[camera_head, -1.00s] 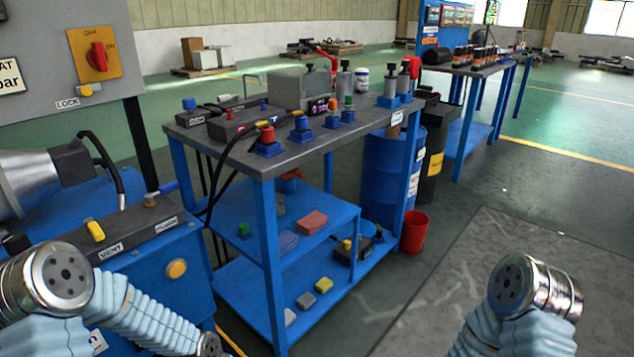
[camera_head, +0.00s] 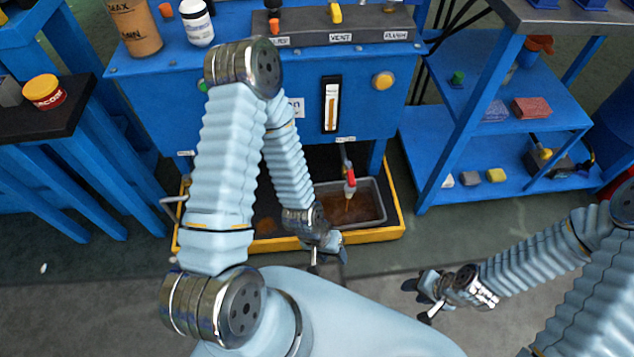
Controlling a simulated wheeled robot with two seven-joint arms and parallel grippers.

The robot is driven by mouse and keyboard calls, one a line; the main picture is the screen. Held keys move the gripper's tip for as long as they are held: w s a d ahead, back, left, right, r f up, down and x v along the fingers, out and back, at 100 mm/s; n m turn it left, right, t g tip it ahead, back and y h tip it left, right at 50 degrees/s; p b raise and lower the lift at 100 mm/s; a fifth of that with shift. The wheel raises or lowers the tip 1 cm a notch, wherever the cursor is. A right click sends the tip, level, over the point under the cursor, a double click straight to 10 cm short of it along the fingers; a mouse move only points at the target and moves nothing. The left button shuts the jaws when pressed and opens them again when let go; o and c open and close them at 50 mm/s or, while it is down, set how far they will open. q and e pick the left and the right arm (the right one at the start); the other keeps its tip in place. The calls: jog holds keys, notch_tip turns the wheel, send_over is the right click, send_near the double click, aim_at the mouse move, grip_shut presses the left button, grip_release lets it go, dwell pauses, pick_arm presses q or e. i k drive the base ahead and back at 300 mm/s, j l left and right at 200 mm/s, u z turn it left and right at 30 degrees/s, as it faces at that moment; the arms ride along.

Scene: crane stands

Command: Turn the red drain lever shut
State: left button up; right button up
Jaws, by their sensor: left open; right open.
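The red drain lever (camera_head: 350,186) is under the front of the blue machine (camera_head: 375,122), at the end of a short pipe. It points roughly downward in the picture, above a grey tray (camera_head: 381,215) holding brown liquid. My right gripper (camera_head: 418,302) is open and empty, lower and to the right, over the floor.
A yellow-edged containment tray (camera_head: 388,234) surrounds the grey tray. A blue shelf table (camera_head: 428,178) stands to the right, and a dark-topped blue stand (camera_head: 55,122) to the left. Grey floor lies in front.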

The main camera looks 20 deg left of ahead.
aim_at(350, 173)
jog(key=u, duration=0.55)
jog(key=k, duration=1.5)
